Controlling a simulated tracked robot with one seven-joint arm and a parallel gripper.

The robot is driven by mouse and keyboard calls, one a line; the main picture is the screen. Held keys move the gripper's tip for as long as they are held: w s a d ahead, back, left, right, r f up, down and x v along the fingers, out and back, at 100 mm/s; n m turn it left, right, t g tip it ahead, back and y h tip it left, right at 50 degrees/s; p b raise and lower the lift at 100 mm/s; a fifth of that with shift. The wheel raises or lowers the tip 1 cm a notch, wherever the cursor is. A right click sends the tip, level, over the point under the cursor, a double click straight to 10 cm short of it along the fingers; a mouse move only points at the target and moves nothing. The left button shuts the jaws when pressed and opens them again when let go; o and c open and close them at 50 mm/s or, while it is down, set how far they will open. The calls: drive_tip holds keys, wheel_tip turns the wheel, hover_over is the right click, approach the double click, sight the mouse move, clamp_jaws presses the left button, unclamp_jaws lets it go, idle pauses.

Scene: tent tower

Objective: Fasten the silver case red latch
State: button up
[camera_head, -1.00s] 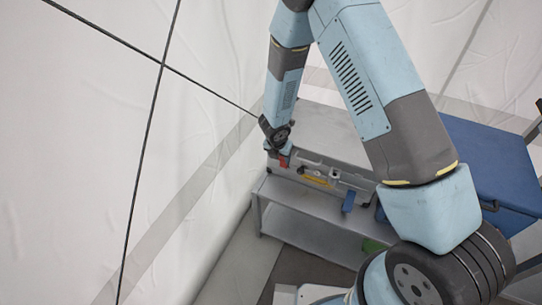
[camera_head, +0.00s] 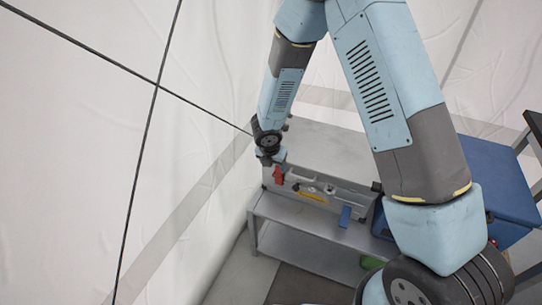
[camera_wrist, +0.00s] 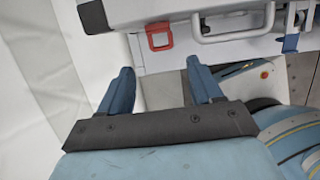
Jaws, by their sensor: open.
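The silver case (camera_head: 330,150) lies on a grey bench, its front side facing my body. Its red latch (camera_head: 279,174) is at the left end of that front; in the wrist view it shows as a red loop (camera_wrist: 158,38) on the case edge, left of the handle (camera_wrist: 235,32). My gripper (camera_wrist: 160,66) is open and empty. Its two blue fingers point toward the case, and the red latch lies just beyond and between the fingertips, apart from them. In the head view my wrist hides the case's left corner and the fingers are hard to make out.
A blue latch (camera_head: 345,216) hangs at the right part of the case front; it also shows in the wrist view (camera_wrist: 290,43). The grey bench (camera_head: 315,232) has a lower shelf. A blue box (camera_head: 500,175) stands to the right. The white tent wall (camera_head: 80,150) is close on the left.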

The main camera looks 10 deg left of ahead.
drive_tip(key=shift+v, duration=2.9)
drive_tip(key=s+d+r+m+t+h, duration=0.1)
drive_tip(key=d+r+m, duration=0.8)
drive_tip(key=r, duration=0.4)
drive_tip(key=s+d+r+m+h, duration=0.1)
drive_tip(key=d+r+m, duration=0.6)
drive_tip(key=d+r, duration=0.45)
drive_tip(key=s+d+r+m+y, duration=0.1)
drive_tip(key=s+d+r+m, duration=0.2)
drive_tip(key=s+r+m, duration=0.1)
drive_tip(key=s+d+r+m+t+y, duration=0.1)
drive_tip(key=s+d+r+m, duration=0.2)
drive_tip(key=s+r+m, duration=0.2)
drive_tip(key=s+d+r+m+y, duration=0.1)
drive_tip(key=s+d+r+m, duration=0.3)
drive_tip(key=s+m, duration=0.3)
drive_tip(key=shift+s+r+m, duration=0.25)
drive_tip(key=shift+s+m, duration=0.05)
drive_tip(key=shift+s, duration=1.75)
